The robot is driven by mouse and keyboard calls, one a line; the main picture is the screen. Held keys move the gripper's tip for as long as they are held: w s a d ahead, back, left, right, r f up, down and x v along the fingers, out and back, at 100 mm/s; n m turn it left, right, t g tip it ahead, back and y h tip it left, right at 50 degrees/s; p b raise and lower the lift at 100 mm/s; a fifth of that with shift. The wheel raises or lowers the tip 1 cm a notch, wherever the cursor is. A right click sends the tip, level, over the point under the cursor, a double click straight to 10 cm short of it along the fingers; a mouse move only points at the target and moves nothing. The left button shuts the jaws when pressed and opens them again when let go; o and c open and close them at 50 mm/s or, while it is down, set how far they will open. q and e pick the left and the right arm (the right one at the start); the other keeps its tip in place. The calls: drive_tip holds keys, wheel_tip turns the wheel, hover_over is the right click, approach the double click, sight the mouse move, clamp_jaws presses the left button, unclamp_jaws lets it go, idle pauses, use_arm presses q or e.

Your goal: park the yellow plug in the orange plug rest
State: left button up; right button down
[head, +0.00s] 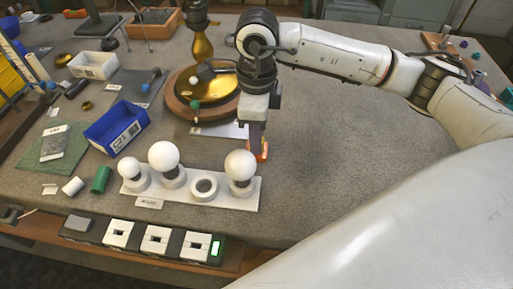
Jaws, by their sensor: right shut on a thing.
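My right gripper (259,138) points down over the middle of the table, behind the white bulb rack. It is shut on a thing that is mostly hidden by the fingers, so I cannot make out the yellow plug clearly. A small orange piece (263,154), which looks like the orange plug rest, shows right at the fingertips. I cannot tell whether the held thing is in it, touching it or just above it. My left gripper is not in view.
A white rack (225,200) with several round bulbs stands in front of the gripper. Behind it is a round brass lamp base (215,103) on wood. A blue bin (115,130) stands to the left. A switch strip (135,238) lies at the front edge. Table right of the rack is clear.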

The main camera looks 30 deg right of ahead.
drive_tip(key=shift+f+b, duration=0.25)
drive_tip(key=shift+b, duration=0.05)
idle(0.6)
idle(0.4)
drive_tip(key=c, duration=1.5)
unclamp_jaws()
drive_tip(key=shift+c, duration=0.2)
wheel_tip(320, 180, up, 10)
drive_tip(key=shift+f, duration=0.25)
drive_tip(key=shift+r, duration=0.45)
drive_tip(key=shift+s, duration=0.1)
